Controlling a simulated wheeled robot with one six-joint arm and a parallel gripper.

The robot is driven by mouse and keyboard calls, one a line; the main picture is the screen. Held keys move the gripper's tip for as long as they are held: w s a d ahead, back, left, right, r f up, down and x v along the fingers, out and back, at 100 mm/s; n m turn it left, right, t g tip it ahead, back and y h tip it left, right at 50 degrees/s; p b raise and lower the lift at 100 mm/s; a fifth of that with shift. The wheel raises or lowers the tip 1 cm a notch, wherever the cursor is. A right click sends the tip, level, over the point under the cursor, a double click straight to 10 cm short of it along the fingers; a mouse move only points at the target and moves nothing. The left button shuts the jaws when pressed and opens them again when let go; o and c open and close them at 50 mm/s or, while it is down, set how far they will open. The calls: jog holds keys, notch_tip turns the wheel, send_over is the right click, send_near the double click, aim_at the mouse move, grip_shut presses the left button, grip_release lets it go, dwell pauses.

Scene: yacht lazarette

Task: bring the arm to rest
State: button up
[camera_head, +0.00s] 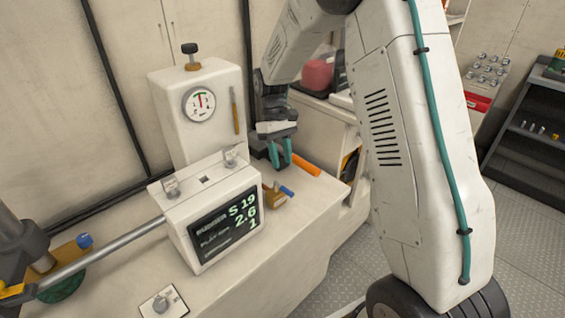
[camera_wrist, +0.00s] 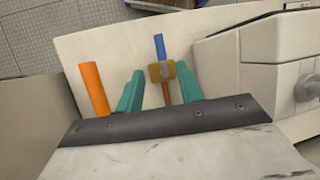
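My gripper (camera_head: 280,162) hangs over the bench, its two teal fingers pointing down. In the wrist view my gripper (camera_wrist: 160,70) is open, with a gap between the fingers. A small brass fitting (camera_head: 274,199) with a blue handle lies on the bench beside the display box. In the wrist view the brass fitting (camera_wrist: 161,73) lines up with the gap between the fingers; neither finger visibly grips it. An orange cylinder (camera_head: 306,165) lies on the bench to the right of the fingers. It is also in the wrist view (camera_wrist: 94,90), left of the fingers.
The white bench (camera_head: 255,270) carries a display box (camera_head: 222,214), a gauge housing (camera_head: 196,140) and a small switch box (camera_head: 164,303). A metal rod (camera_head: 105,256) runs to the left. A dark shelf (camera_head: 530,125) stands at the right. Grey floor (camera_head: 345,262) shows beyond the bench edge.

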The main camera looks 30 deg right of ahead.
dwell(0.4)
jog(key=s+r+m+t, duration=0.1)
jog(key=s+r, duration=0.4)
jog(key=s, duration=0.5)
jog(key=s+a+r+m+t, duration=0.1)
jog(key=s+r+t, duration=0.2)
jog(key=s+r, duration=0.3)
jog(key=s+a+r+m+t, duration=0.1)
jog(key=s+r, duration=0.5)
jog(key=s, duration=0.9)
jog(key=shift+s+a+r+m+t+h, duration=0.15)
jog(key=shift+s+r+m+t+h, duration=0.15)
jog(key=shift+m+t, duration=0.35)
